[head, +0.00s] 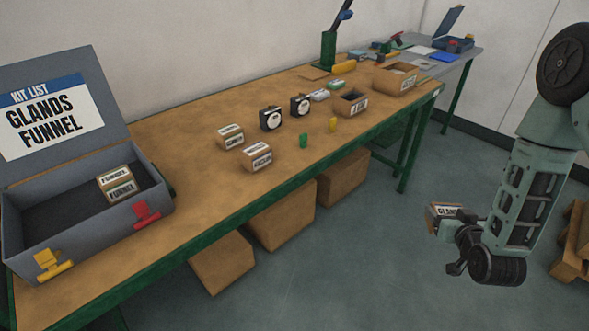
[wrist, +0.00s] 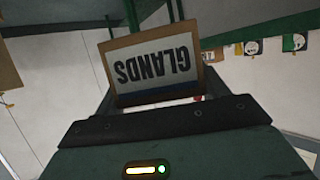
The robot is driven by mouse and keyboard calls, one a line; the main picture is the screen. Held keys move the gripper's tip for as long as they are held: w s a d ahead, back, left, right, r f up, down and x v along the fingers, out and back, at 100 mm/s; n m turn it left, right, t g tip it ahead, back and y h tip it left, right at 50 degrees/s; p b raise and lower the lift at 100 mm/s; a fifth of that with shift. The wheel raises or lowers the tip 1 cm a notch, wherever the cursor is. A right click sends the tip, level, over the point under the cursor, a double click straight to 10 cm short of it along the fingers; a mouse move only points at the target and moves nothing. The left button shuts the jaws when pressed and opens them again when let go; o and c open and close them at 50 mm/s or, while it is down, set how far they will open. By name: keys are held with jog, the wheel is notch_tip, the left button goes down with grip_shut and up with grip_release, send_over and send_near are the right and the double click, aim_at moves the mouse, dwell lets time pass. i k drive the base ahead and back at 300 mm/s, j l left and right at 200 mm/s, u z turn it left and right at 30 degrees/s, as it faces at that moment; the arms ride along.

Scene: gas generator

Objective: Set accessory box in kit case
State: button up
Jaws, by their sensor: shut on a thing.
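My gripper (head: 452,222) is at the right in the head view, out over the floor beyond the table's front edge. It is shut on the glands box (head: 440,211), a small brown box with a white label reading GLANDS. The glands box also shows in the wrist view (wrist: 157,67), its label upside down. The kit case (head: 95,222) stands open at the table's left end, its lid list reading GLANDS and FUNNEL. The funnel box (head: 121,187) lies inside the case toward the right.
The wooden table (head: 205,195) carries two small labelled boxes (head: 257,157), two black gauges (head: 271,119), green and yellow pieces, and open cartons (head: 396,79) farther back. Red (head: 147,213) and yellow (head: 52,264) latches sit on the case front. Cartons (head: 283,213) stand under the table.

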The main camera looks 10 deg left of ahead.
aim_at(59, 223)
jog(key=k+u, duration=0.15)
jog(key=u, duration=0.3)
jog(key=k+l+u, duration=0.1)
jog(key=u, duration=0.4)
jog(key=k, duration=0.05)
